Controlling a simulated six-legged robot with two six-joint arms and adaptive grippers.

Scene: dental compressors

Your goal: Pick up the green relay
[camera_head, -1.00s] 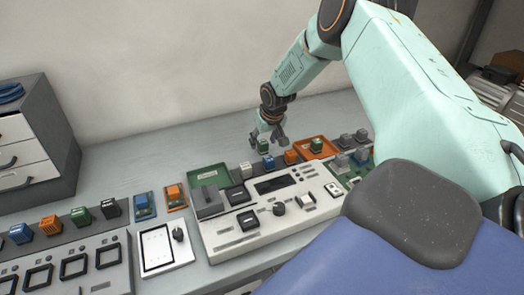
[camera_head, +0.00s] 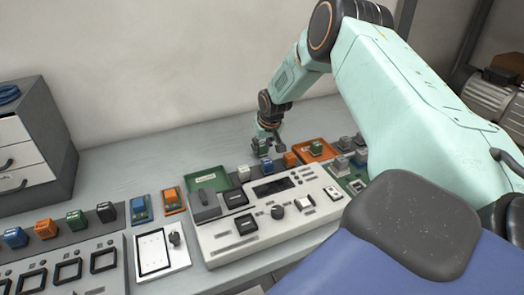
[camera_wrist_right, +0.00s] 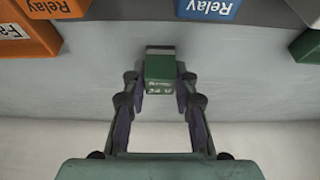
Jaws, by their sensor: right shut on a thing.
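The green relay (camera_head: 262,152) is a small block with a dark green body and a greyish end. In the right wrist view, the green relay (camera_wrist_right: 160,72) sits between my right gripper's fingertips (camera_wrist_right: 160,84), which touch it on both sides. In the head view, my right gripper (camera_head: 263,144) is behind the control panel, above the row of relays. It is shut on the green relay. Whether the relay is clear of the surface below is hard to tell. My left gripper is not in view.
A blue relay (camera_head: 267,165), an orange relay (camera_head: 290,159) and a white relay (camera_head: 243,173) stand close by. A green tray (camera_head: 208,178) lies left and an orange tray (camera_head: 316,150) right. The control panel (camera_head: 225,235) is in front. The bench behind is bare.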

